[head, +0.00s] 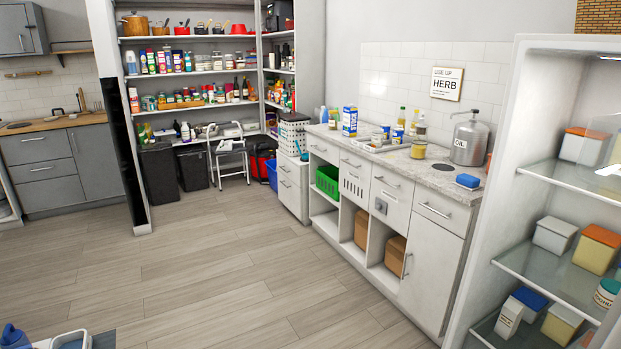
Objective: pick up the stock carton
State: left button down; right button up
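Two brown cardboard cartons sit in the open lower compartments of the white counter unit (437,270). One carton (361,229) is in the middle compartment. The other carton (396,252) is in the compartment to its right, beside the closed cupboard door. I cannot tell which one is the stock carton. The compartment walls and shelf hide their sides and backs. Neither of my grippers shows in the head view.
A green basket (327,181) sits in the counter's left compartment. Jars, boxes and a metal canister (469,141) stand on top. A white shelf unit with glass shelves (549,272) stands at the right. The wooden floor (230,270) before the counter is clear.

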aim_at(351, 114)
jog(key=i+u, duration=0.2)
jog(key=i, duration=2.55)
